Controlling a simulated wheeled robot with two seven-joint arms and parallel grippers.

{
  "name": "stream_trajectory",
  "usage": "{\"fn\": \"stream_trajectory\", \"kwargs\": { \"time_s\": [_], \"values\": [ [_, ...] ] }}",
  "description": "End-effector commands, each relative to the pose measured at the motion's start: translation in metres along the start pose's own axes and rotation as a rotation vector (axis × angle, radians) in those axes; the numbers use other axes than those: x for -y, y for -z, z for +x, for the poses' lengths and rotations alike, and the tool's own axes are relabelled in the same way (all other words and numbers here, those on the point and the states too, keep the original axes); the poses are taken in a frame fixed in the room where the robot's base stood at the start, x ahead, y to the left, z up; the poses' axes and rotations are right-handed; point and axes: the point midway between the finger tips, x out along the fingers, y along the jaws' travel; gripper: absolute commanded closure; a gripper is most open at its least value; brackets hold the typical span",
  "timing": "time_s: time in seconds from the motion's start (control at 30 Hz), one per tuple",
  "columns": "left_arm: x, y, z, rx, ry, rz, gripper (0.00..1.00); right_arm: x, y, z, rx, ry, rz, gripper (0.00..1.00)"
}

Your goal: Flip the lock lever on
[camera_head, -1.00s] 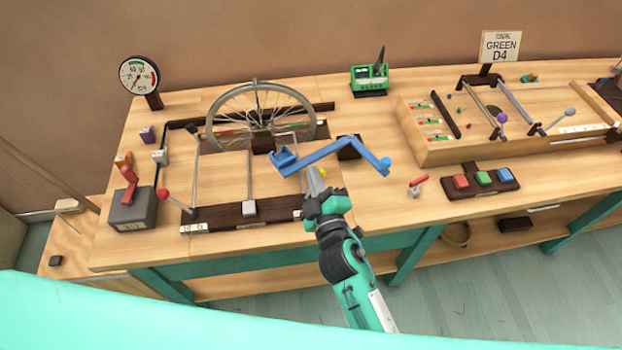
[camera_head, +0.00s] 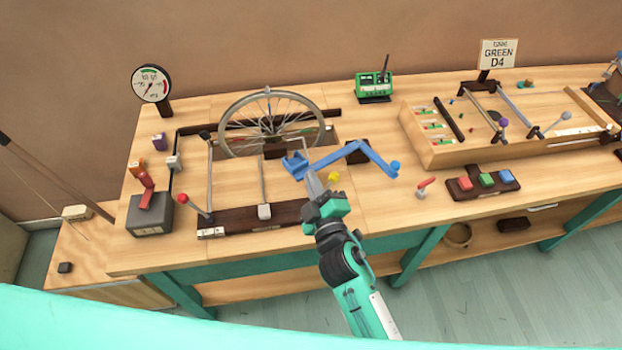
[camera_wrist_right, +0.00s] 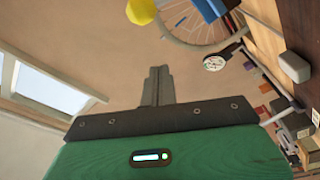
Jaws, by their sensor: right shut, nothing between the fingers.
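Several levers show in the head view, and no readable label tells me which is the lock lever. A red lever (camera_head: 146,181) stands up on a grey box (camera_head: 150,215) at the bench's left end. A red-knobbed lever (camera_head: 192,203) leans beside the dark rail. A small red-handled lever (camera_head: 425,186) is right of the blue crank (camera_head: 350,150). My right gripper (camera_head: 312,182) is shut and empty, over the bench's front by the crank's left end and a yellow knob (camera_head: 333,178). Its closed fingers show in the wrist view (camera_wrist_right: 158,85). My left gripper is out of view.
A spoked wheel (camera_head: 271,122) stands behind the dark frame rail (camera_head: 255,215). A gauge (camera_head: 151,84) and a green device (camera_head: 374,86) are at the back. Red, green and blue buttons (camera_head: 487,179) and a wooden tray (camera_head: 435,157) are right.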

Motion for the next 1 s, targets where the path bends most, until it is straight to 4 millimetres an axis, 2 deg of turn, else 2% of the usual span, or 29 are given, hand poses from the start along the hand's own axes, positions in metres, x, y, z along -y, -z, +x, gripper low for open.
{"fn": "stream_trajectory", "kwargs": {
  "time_s": [0.2, 0.43, 0.63, 1.0],
  "values": [
    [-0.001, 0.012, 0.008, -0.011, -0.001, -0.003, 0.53, 0.003, -0.003, -0.042, 0.002, 0.001, 0.000, 1.00],
    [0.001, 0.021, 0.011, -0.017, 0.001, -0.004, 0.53, 0.002, -0.002, -0.073, 0.001, 0.001, 0.000, 1.00],
    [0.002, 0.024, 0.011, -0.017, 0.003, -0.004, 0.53, 0.001, -0.001, -0.083, 0.001, 0.000, -0.001, 1.00],
    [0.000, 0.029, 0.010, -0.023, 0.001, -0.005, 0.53, 0.000, -0.001, -0.084, 0.000, 0.000, -0.001, 1.00]
  ]
}}
